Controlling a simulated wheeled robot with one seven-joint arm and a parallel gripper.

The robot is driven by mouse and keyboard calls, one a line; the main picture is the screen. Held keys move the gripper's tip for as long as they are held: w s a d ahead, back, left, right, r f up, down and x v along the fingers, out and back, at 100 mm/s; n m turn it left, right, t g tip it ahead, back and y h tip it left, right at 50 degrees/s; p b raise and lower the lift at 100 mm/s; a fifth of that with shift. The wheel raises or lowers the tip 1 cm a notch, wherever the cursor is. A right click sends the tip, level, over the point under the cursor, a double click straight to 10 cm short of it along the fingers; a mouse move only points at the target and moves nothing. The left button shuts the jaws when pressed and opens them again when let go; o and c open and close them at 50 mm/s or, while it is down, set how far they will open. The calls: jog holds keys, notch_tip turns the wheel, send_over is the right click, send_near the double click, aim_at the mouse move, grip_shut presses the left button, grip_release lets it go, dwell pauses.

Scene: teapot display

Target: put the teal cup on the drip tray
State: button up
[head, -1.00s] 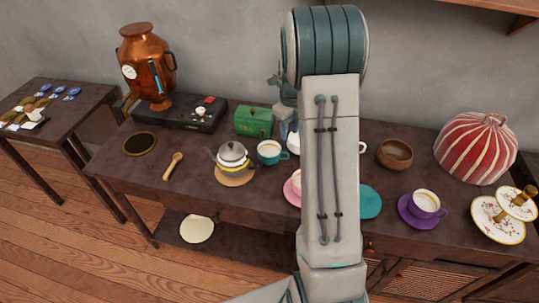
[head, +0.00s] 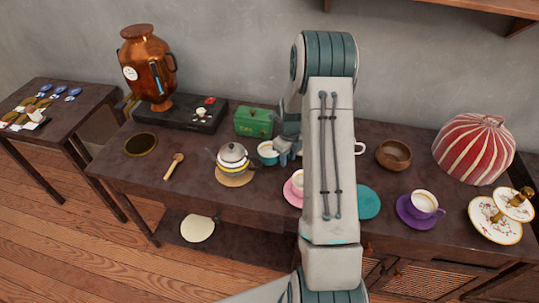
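The teal cup (head: 266,151), pale inside, stands on the dark table between the teapot and my arm. My gripper (head: 284,154) is down at the cup's right side, covering part of it where its handle was seen. The fingers are small and partly hidden, so I cannot tell whether they are open, shut or touching the cup. The drip tray appears to be the round dark disc with a brass rim (head: 140,144), lying empty at the table's left, in front of the copper urn.
A teapot (head: 233,158) on a tan mat and a wooden scoop (head: 174,166) lie between cup and tray. A green tin (head: 254,122) stands behind the cup. A pink cup (head: 298,182) and an empty teal saucer (head: 368,202) flank my arm. The copper urn (head: 147,65) rises behind the tray.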

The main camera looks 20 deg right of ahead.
jog(key=shift+f, duration=0.15)
grip_shut()
